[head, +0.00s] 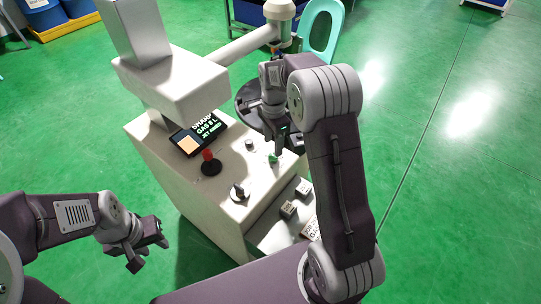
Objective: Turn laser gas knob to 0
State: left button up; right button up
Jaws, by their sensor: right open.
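A pale machine console (168,150) stands in the middle of the head view. My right gripper (279,146) is open, pointing down beside the green knob; contact cannot be told. My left gripper (148,251) is open and empty, left of the console and apart from it.
A small lit display (199,134) sits at the panel's back left. Small labelled blocks (288,209) lie on a lower ledge at the right. A dark round seat (248,100) and a pale green chair back (320,30) stand behind. The green floor is clear at the right.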

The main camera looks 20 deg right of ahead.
aim_at(273, 156)
notch_tip(273, 156, down, 5)
jog(key=shift+w+f+b, duration=0.15)
jog(key=shift+f+b, duration=0.05)
jog(key=shift+b, duration=0.15)
jog(key=shift+f, duration=0.45)
grip_shut()
